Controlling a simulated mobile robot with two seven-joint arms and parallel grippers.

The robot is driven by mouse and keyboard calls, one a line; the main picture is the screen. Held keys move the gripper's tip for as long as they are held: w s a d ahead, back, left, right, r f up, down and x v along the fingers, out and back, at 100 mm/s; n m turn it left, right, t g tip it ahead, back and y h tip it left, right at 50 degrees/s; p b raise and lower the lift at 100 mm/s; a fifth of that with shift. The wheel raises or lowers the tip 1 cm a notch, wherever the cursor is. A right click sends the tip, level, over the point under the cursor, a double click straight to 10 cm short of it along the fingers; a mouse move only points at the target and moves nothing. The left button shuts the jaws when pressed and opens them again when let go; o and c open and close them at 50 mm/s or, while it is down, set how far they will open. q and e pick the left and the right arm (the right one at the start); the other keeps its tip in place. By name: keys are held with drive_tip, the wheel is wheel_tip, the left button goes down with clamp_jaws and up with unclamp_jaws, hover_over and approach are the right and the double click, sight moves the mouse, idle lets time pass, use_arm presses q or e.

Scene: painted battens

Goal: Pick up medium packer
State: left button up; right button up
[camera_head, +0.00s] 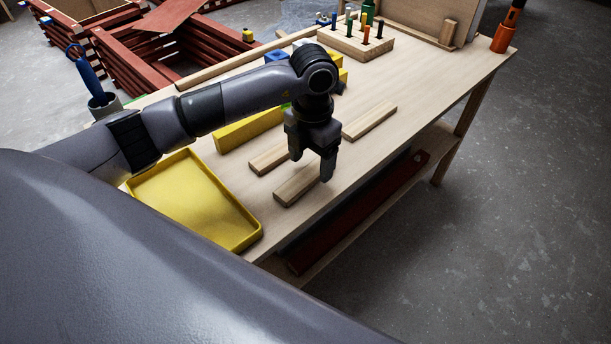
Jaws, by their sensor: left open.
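Three pale wooden strips, which look like packers, lie flat and apart on the workbench. One packer (296,187) is nearest the front edge, a second packer (266,161) lies behind it, and a third packer (370,122) lies further right. I cannot tell for sure which is the medium one. My left gripper (311,167) is open and points down over the front packer, with its fingers hiding part of the packers. I cannot tell whether the fingers touch it. No right gripper shows.
A yellow tray (190,205) sits on the workbench (420,80) to the left. A yellow block (247,130) lies behind the packers. A wooden holder (352,42) with coloured tools stands at the back. Red battens (130,72) are stacked beyond the bench.

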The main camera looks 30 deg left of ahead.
use_arm(q)
wheel_tip(320, 180, down, 2)
drive_tip(key=shift+f, duration=0.1)
drive_tip(key=c, duration=1.1)
drive_tip(key=shift+c, duration=0.2)
